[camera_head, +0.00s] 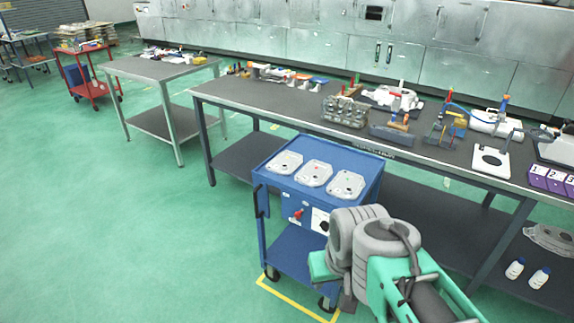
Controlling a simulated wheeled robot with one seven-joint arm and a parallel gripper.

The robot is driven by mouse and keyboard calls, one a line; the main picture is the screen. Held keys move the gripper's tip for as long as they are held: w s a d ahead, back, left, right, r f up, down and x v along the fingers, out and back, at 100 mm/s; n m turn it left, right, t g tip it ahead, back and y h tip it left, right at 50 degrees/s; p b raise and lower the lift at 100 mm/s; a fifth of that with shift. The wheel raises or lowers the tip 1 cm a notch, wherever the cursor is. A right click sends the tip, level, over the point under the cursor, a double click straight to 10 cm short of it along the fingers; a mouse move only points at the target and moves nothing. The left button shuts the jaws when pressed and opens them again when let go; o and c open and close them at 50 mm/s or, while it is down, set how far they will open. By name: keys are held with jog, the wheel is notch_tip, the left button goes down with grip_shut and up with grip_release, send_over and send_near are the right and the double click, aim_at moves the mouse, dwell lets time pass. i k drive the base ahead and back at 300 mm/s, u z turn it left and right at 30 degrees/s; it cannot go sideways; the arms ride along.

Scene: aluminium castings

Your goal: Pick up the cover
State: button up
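Three flat, light grey plates that look like covers lie side by side on top of a blue cart (272,176): a left cover (284,163), a middle cover (313,174) and a right cover (346,185). Each has holes and small markings; I cannot tell which one the task means. My teal and grey arm is at the lower middle, in front of the cart's right side. I cannot make out my gripper's fingers; the arm's end is hidden behind its own links. Nothing visible touches the covers.
A long dark workbench (268,101) behind the cart bears castings, tools and fixtures. Purple boxes (550,180) stand at its right end. Two white bottles (527,273) and a grey casting (550,238) are on its lower shelf. Another bench (160,70) stands left. Green floor at left is clear.

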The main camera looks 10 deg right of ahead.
aim_at(315, 171)
jog(key=z, duration=1.35)
jog(key=i, duration=1.2)
jog(key=u, duration=2.9)
